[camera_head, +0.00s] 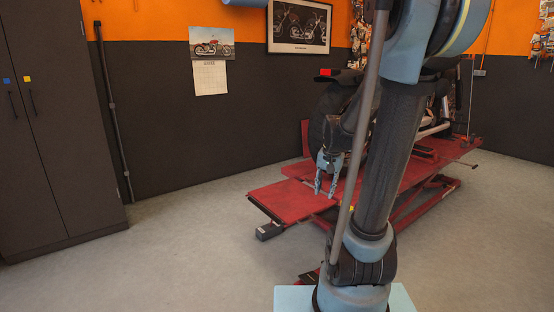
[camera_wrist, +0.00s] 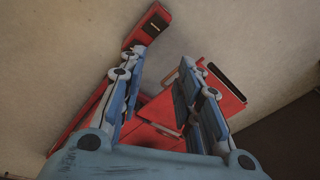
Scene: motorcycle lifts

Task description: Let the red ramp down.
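My gripper (camera_head: 325,193) points down over the lift's near end beside this panel; my arm hides part of the lift. In the wrist view my gripper (camera_wrist: 164,58) has its two blue fingers spread, with nothing between the tips. Red surfaces (camera_wrist: 218,97) show below and beside the fingers; I cannot tell whether any finger touches them.
A small dark-fronted box (camera_head: 269,231) sits under the panel's outer edge; in the wrist view a red block (camera_wrist: 148,27) with a black slot lies beyond the left finger. A dark cabinet (camera_head: 55,130) stands at the left. The grey floor (camera_head: 180,250) between is clear.

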